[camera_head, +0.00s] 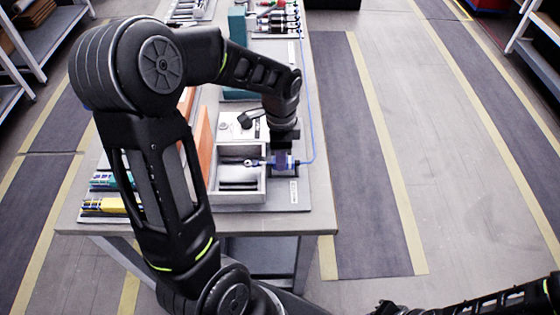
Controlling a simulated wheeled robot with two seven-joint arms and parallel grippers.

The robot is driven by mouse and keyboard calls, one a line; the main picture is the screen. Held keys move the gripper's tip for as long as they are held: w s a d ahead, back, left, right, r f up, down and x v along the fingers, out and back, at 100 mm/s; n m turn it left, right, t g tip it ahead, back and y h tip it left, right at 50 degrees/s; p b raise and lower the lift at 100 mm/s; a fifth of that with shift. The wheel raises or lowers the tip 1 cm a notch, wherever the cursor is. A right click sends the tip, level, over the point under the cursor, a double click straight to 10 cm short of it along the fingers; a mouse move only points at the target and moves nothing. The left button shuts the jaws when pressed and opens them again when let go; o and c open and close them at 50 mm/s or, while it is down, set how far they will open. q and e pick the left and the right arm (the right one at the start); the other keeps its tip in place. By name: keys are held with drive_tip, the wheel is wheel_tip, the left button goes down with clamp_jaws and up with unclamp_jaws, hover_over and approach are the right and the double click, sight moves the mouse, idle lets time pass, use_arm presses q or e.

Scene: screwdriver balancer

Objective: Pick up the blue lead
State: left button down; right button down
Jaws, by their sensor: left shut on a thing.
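The blue lead (313,120) is a thin blue cable. It runs down the right side of the bench and bends in toward a dark blue-purple piece (285,160) at its near end. My left gripper (284,150) points down at this end, beside the right wall of a grey tray (240,199). It is shut on the blue lead's end, though the wrist hides much of the fingers. My right arm enters at the bottom right, and its gripper does not show clearly.
The bench (320,215) carries yellow (103,206) and teal (110,181) items at its left, orange panels (201,140), a white box (230,131) and a rack of small tools (275,20) at the back. Open floor lies to the right.

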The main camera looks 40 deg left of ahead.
use_arm(q)
wheel_tip(320, 180, up, 8)
drive_tip(key=shift+r, duration=0.1)
idle(0.7)
